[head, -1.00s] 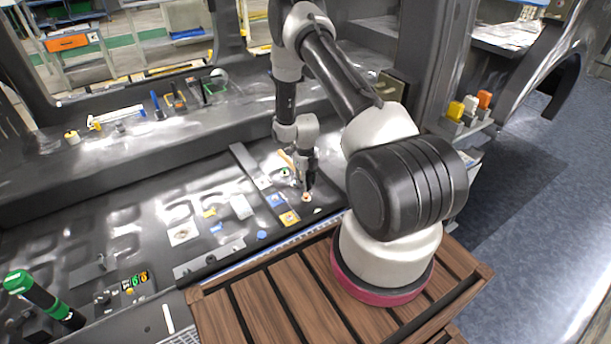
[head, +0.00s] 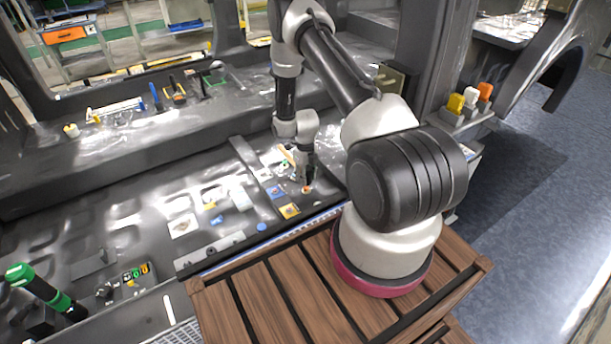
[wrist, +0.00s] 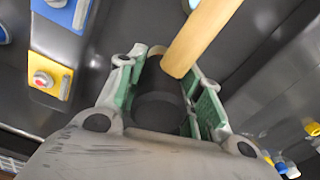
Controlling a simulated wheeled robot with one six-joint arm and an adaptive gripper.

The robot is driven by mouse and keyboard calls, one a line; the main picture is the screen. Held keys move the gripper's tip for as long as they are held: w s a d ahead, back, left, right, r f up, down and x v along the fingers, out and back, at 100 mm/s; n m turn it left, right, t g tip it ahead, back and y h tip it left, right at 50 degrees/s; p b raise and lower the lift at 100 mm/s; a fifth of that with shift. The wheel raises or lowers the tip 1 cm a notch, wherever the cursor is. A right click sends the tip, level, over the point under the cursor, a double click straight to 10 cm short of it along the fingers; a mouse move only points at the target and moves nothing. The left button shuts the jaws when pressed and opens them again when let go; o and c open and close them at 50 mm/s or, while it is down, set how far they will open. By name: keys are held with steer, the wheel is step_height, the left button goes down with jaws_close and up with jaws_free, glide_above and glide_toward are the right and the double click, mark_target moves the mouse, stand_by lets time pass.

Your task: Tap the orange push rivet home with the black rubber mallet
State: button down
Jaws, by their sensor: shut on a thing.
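My gripper (wrist: 160,85) is shut on the black rubber mallet. Its dark round head (wrist: 158,108) sits between the green-padded fingers, and the tan wooden handle (wrist: 208,30) sticks out to the upper right. In the head view my gripper (head: 304,172) points down over the dark panel, with the handle (head: 287,156) slanting up to the left. A small orange spot, apparently the orange push rivet (head: 306,189), shows right below the gripper. I cannot tell whether the mallet touches it. In the wrist view the rivet seems hidden by the mallet.
A yellow plate with a red round fastener (wrist: 44,80) and a blue plate (wrist: 62,10) lie left of my gripper. A raised sill (head: 110,165) runs behind the panel.

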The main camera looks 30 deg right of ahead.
stand_by(0.3)
steer(key=shift+r, duration=1.3)
steer(key=shift+f, duration=0.25)
step_height(320, 180, down, 5)
steer(key=shift+f, duration=0.2)
steer(key=shift+r, duration=0.2)
stand_by(0.8)
